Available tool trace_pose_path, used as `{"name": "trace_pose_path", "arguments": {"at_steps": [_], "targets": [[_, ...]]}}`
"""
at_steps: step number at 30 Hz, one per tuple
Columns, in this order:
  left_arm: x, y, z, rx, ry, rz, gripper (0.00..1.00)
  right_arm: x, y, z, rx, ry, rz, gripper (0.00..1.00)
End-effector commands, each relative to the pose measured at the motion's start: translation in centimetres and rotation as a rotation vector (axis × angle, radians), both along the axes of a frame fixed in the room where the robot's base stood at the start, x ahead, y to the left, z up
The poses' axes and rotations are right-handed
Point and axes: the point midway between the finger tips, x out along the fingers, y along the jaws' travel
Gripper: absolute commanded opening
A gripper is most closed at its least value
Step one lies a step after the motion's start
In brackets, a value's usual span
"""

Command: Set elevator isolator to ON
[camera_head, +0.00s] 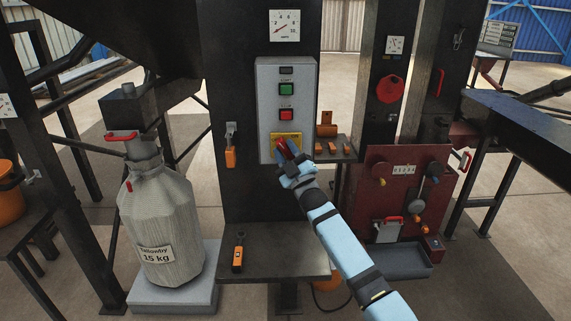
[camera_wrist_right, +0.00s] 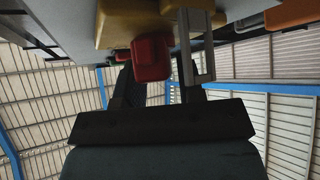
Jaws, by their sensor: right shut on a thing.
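The isolator is a yellow plate (camera_head: 277,137) with a red handle (camera_head: 282,146), low on the grey control box (camera_head: 266,100). My right gripper (camera_head: 290,158) is at this handle and shut on it, covering part of the switch. In the right wrist view the red handle (camera_wrist_right: 151,58) sits between the dark fingers of my right gripper (camera_wrist_right: 158,75), below the yellow mount (camera_wrist_right: 130,22). A metal hasp-like bracket (camera_wrist_right: 196,45) hangs beside it. Any ON or OFF marking is not readable. My left gripper is not in view.
Above the isolator are a red button (camera_head: 286,114) and a green button (camera_head: 286,89). A small shelf (camera_head: 342,150) with orange items stands close to the right. A hanging sack (camera_head: 160,220) is at left. A bench plate (camera_head: 285,262) holds an orange-black tool (camera_head: 238,256).

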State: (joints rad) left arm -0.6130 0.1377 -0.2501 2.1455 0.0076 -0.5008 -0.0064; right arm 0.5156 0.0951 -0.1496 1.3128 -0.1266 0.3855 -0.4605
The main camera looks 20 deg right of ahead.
Motion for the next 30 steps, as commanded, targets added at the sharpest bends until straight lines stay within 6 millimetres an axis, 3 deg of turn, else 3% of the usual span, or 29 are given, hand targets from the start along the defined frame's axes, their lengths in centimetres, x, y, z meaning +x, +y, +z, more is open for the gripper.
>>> {"name": "trace_pose_path", "arguments": {"at_steps": [1, 15, 30], "targets": [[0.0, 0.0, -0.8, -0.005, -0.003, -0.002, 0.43, 0.0, 0.1, -0.6, 0.050, -0.012, 0.000, 0.12], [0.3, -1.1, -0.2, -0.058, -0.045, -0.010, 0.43, 0.0, -0.1, -0.2, 0.436, -0.122, 0.001, 0.12], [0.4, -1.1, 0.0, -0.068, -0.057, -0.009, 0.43, 0.0, -0.2, 0.0, 0.614, -0.175, 0.000, 0.12]]}}
